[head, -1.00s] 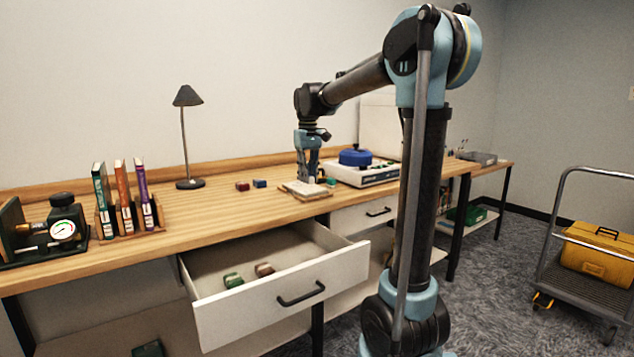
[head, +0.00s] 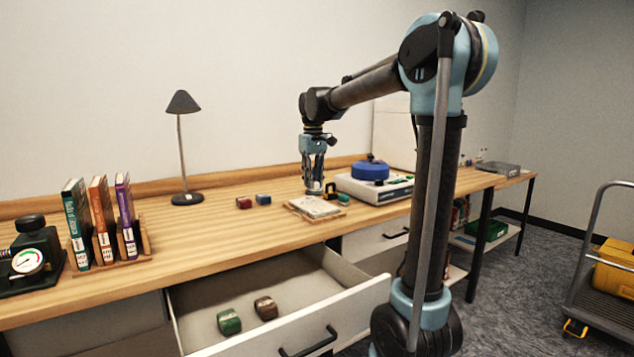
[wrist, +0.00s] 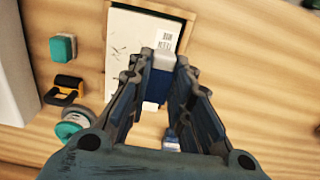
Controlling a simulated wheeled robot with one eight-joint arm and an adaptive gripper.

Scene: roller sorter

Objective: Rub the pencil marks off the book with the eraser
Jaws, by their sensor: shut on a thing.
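The book (head: 313,208) lies flat on the workbench, on a thin wooden board. In the wrist view its pale page (wrist: 130,45) carries a few dark pencil strokes left of centre and a barcode label at the upper right. My gripper (head: 314,189) points down over the back edge of the book. In the wrist view my gripper (wrist: 160,72) is shut on the eraser (wrist: 160,78), a block with a white end and a blue body. The eraser overlaps the page's lower right part. I cannot tell whether it touches the page.
A white device with a blue round top (head: 371,169) stands right of the book. A teal block (wrist: 62,47), a black-and-orange item (wrist: 65,88) and a green roll (wrist: 75,122) lie beside it. A drawer (head: 335,310) stands open in front. A lamp (head: 184,145) stands left.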

